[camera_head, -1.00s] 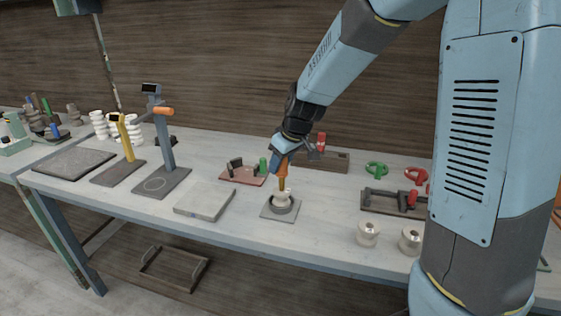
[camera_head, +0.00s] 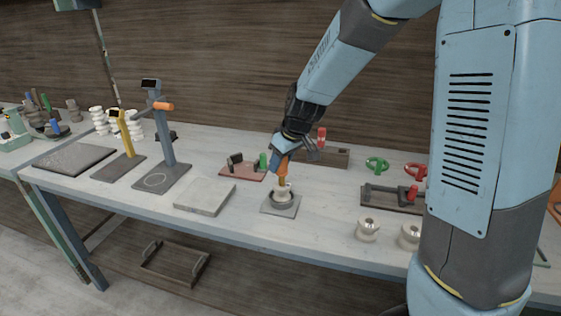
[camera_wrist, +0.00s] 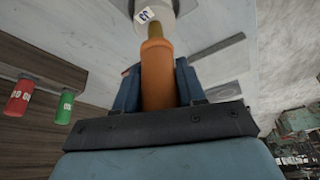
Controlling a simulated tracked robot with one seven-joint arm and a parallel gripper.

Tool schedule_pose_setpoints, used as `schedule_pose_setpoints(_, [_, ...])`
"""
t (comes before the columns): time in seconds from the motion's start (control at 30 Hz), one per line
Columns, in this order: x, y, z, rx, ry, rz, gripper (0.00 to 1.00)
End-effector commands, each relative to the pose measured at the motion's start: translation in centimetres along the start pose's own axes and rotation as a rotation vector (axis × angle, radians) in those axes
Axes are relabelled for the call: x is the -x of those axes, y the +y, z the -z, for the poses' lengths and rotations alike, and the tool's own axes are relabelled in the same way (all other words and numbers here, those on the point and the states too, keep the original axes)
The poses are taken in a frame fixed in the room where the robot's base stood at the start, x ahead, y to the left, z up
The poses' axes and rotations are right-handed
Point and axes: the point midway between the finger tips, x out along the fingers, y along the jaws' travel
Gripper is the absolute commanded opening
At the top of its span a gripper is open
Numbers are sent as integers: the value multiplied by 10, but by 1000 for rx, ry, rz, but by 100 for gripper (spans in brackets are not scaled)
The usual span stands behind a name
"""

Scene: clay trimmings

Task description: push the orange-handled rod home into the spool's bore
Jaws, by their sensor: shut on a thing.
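The orange-handled rod (camera_head: 283,169) is upright in my gripper (camera_head: 282,163), which is shut on its orange handle. In the wrist view the handle (camera_wrist: 158,75) lies between the blue fingers of my gripper (camera_wrist: 158,80). A short brass length of the rod (camera_wrist: 154,31) shows between the handle and the spool. The cream spool (camera_head: 282,192) stands in a dark round holder on a grey square plate (camera_head: 279,209). It also shows at the top of the wrist view (camera_wrist: 160,12). The rod's lower end is hidden inside the spool's top.
A grey slab (camera_head: 205,197) lies left of the holder. A reddish tray (camera_head: 242,174) with a green-handled piece is behind it. Two cream spools (camera_head: 367,230) stand to the right. A dark rack (camera_head: 385,199) and green and red rings lie further right.

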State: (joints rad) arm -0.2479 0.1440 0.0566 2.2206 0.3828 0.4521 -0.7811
Motion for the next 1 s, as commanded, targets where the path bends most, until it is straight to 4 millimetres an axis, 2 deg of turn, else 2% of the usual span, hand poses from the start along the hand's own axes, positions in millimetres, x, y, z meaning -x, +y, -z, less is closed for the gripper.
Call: schedule_pose_setpoints(1.0, [-6, 0, -2, 0, 1, 0, 3])
